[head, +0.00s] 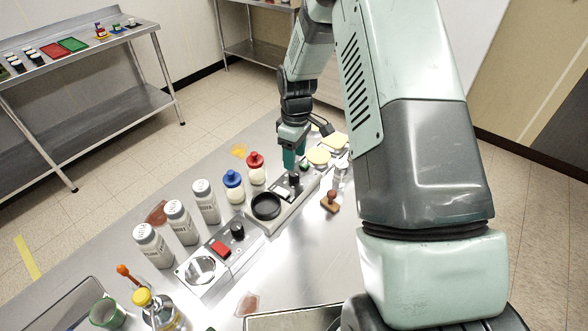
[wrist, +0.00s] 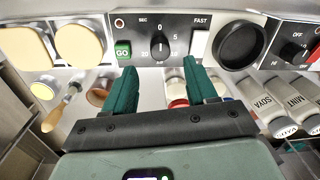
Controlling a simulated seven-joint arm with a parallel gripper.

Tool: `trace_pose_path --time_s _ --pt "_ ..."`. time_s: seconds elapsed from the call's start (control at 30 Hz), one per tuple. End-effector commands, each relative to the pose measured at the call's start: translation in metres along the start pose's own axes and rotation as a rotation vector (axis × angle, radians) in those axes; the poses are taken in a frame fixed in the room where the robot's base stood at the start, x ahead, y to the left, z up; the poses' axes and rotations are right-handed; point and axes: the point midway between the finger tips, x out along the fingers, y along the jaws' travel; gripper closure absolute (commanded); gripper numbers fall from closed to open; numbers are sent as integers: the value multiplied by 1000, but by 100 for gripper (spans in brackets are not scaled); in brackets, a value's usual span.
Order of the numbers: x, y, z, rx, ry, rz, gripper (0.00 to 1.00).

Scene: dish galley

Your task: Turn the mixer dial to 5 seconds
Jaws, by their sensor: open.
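The mixer dial is a black round knob (wrist: 160,43) on a dark panel marked SEC, with 0 at its top and 5 at its upper right in the wrist view. I cannot make out clearly which mark its pointer is on. In the head view the dial (head: 294,180) shows just below my gripper (head: 290,160). In the wrist view my gripper (wrist: 158,68) is open, with its two green fingers apart and nothing between them. The fingertips are on either side of the dial's line and appear short of it, not touching.
A green GO button (wrist: 123,50) is left of the dial and a white FAST switch (wrist: 200,45) right of it. A black round cup (head: 266,206) is on the same unit. Another unit has a red switch (head: 221,248). Shakers (head: 206,201) and capped bottles (head: 234,186) stand alongside.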

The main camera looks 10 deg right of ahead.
Motion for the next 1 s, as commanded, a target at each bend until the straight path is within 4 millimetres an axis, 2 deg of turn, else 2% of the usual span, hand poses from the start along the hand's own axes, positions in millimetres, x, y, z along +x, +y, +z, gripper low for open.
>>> trace_pose_path --time_s 0.1,0.3,0.47,0.73,1.0 --pt "24 -1 0 0 -2 -3 43" --pt "51 0 0 1 -1 0 43" --pt "60 0 0 1 1 1 43" --pt "61 0 0 1 1 1 43" --pt "61 0 0 2 1 1 84"
